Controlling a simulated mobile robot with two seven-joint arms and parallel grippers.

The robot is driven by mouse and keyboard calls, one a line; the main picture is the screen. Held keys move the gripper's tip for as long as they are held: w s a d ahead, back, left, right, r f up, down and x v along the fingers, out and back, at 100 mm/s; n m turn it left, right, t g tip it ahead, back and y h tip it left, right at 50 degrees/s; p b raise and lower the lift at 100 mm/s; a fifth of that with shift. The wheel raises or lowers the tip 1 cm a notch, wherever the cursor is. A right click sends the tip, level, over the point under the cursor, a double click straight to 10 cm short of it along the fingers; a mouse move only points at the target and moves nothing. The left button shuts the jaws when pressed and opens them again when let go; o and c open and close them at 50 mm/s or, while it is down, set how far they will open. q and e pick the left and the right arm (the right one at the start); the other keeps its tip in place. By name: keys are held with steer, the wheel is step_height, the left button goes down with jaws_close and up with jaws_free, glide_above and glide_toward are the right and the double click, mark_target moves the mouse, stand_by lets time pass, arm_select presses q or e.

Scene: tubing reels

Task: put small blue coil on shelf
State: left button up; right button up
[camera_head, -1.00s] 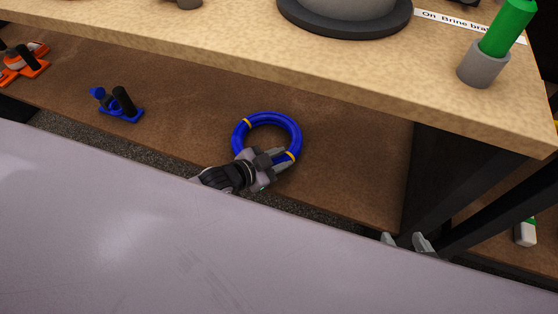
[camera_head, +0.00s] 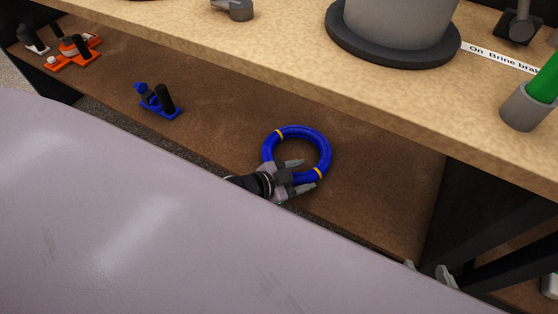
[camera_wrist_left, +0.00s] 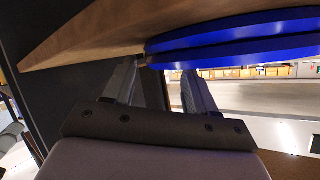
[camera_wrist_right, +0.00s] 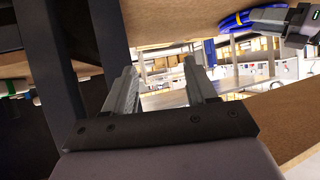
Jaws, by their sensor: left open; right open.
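The small blue coil (camera_head: 325,150), a ring with yellow ties, lies flat on the brown lower shelf (camera_head: 375,195). My left gripper (camera_head: 303,175) is open at the coil's near side, with its fingers seen over the near rim. In the left wrist view the coil (camera_wrist_left: 235,40) passes just beyond the fingertips (camera_wrist_left: 157,72); whether they touch it is unclear. The coil (camera_wrist_right: 250,16) and my left gripper also show at the upper right of the right wrist view. My right gripper (camera_head: 430,270) is open and empty, low beside the dark shelf leg, mostly hidden.
The wooden upper board (camera_head: 270,50) overhangs the lower shelf. It carries a grey round base (camera_head: 395,35) and a green-topped grey cup (camera_head: 530,103). A blue clamp-like part (camera_head: 158,100) and orange parts (camera_head: 73,50) stand further left on the lower shelf. Dark legs (camera_head: 490,235) stand at right.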

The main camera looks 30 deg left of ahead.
arm_select(q)
steer(key=p+v, duration=0.2)
steer(key=v, duration=0.8)
steer(key=shift+p, duration=0.4)
arm_select(e)
steer(key=shift+s+d+f+m+g+h, duration=0.25)
steer(key=shift+s+d+f, duration=0.25)
steer(key=shift+d, duration=0.2)
steer(key=shift+s+d+f+m+g+h, duration=0.15)
steer(key=shift+s+d+f+g+h, duration=0.2)
steer(key=shift+d, duration=0.35)
arm_select(q)
steer(key=shift+r, duration=0.1)
arm_select(e)
steer(key=shift+a, duration=0.1)
arm_select(q)
steer(key=shift+d, duration=0.1)
